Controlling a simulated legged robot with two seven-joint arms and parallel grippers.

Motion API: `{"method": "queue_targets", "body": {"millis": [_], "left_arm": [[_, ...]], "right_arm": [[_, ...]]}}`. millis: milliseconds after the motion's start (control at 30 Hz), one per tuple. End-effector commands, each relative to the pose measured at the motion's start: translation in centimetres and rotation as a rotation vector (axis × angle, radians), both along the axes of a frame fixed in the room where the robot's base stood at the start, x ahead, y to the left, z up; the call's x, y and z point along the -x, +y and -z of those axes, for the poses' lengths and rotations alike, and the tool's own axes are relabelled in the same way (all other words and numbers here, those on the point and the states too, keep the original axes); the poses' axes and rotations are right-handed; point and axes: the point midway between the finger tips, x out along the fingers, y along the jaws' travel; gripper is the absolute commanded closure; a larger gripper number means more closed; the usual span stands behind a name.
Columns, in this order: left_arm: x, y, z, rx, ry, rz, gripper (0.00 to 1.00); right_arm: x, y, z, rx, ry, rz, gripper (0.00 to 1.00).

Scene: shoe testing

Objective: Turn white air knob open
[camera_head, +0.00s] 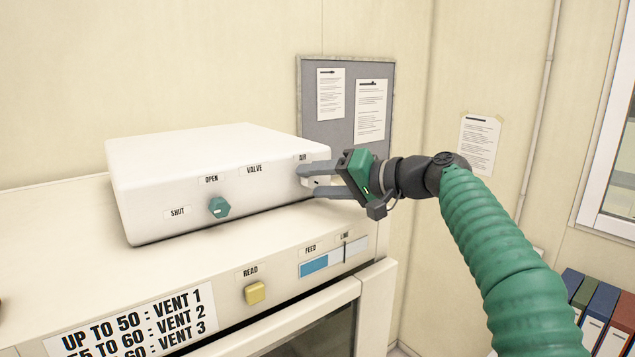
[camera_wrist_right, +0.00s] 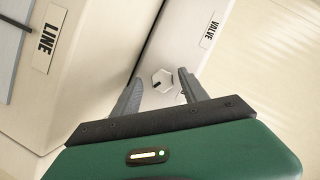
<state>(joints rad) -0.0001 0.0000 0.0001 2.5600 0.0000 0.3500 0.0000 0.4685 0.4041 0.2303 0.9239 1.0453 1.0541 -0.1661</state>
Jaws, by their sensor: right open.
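The white air knob (camera_wrist_right: 162,80) is a small hexagon with a dark mark, on the front face of the white box (camera_head: 200,160). It sits below the AIR label (camera_head: 302,157) in the head view, mostly hidden by my gripper. My right gripper (camera_head: 309,181) is open, its two grey fingers pointing at the box face around the knob. In the right wrist view the fingertips (camera_wrist_right: 161,83) stand on either side of the knob, with gaps showing. Whether the tips touch the face I cannot tell. My left gripper is not in view.
A teal hexagonal knob (camera_head: 219,207) sits left on the box face, near SHUT and OPEN labels. The box stands on a cream cabinet (camera_head: 60,215) with a yellow READ button (camera_head: 255,293) and a blue-and-white FEED gauge (camera_head: 315,264). A grey notice board (camera_head: 345,75) hangs behind.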

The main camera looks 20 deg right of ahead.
Motion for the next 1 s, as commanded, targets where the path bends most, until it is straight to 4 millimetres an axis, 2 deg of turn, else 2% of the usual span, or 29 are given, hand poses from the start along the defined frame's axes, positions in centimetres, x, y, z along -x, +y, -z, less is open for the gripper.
{"method": "queue_targets", "body": {"millis": [167,267,500,700,833,1000], "left_arm": [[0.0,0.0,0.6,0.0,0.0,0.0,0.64],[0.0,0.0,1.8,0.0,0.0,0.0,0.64],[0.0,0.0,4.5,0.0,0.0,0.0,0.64],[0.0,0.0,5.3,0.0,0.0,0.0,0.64],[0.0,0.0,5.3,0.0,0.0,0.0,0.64],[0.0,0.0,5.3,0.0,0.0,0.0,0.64]], "right_arm": [[0.5,-0.5,0.0,0.0,-0.002,0.002,0.49],[1.9,-1.6,-0.1,0.001,-0.003,0.004,0.49],[7.1,-6.0,-1.6,0.001,-0.004,0.006,0.49],[10.9,-9.1,-3.0,0.0,0.001,0.004,0.49],[12.2,-10.1,-3.6,-0.001,0.0,0.002,0.49],[12.6,-10.4,-3.7,-0.001,0.002,0.0,0.49]]}}
